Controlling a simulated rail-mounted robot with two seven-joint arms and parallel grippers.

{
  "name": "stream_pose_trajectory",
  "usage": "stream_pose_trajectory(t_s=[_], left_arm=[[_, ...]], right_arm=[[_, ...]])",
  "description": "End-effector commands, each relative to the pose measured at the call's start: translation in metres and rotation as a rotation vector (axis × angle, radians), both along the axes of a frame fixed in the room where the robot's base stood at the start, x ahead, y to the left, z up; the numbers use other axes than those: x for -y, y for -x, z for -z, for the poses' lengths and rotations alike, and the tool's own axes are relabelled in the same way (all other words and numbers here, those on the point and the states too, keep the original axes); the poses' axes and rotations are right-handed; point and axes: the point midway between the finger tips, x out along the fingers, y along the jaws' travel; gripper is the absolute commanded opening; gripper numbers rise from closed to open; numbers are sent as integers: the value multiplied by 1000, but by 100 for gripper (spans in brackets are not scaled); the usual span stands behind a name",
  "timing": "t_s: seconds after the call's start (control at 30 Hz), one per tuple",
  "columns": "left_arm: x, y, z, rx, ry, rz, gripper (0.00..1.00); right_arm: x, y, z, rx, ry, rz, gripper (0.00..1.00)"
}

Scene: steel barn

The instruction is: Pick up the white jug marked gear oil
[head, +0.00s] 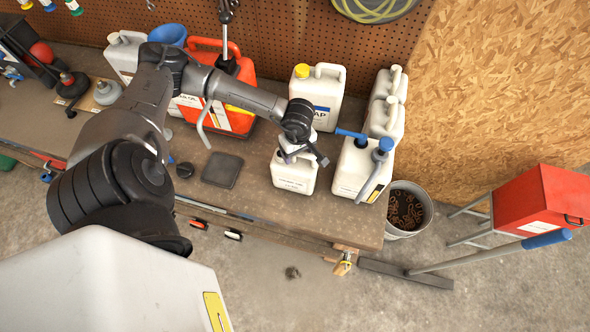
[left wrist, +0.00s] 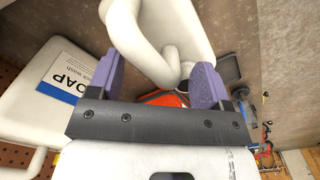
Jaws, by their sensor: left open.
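A white jug (head: 292,178) stands upright near the front edge of the workbench, with small dark print on its front that is too small to read. My left gripper (head: 303,156) is over the top of this jug and hides part of its top. In the left wrist view my left gripper (left wrist: 162,64) is open, and its two purple fingers are on either side of the white jug's looped handle (left wrist: 150,52). Whether a finger touches the handle I cannot tell. My right gripper is not in view.
Close to the right stands a white jug (head: 351,172) with a blue-topped pump. Behind are a soap jug (head: 328,88), other white jugs (head: 386,118) and a red-orange can (head: 241,67). A bucket (head: 425,212) stands off the bench's right end. Bench space at left holds a dark pad (head: 222,170).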

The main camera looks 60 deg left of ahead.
Motion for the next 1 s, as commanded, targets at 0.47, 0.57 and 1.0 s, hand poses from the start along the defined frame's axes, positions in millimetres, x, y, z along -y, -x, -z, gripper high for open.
stream_pose_trajectory(t_s=[0.47, 0.57, 1.0], left_arm=[[0, 0, 0, 0, 0, 0, 26], [0, 0, 0, 0, 0, 0, 17], [0, 0, 0, 1, 0, 1, 0]], right_arm=[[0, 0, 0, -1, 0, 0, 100], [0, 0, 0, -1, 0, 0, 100], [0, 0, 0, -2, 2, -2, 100]])
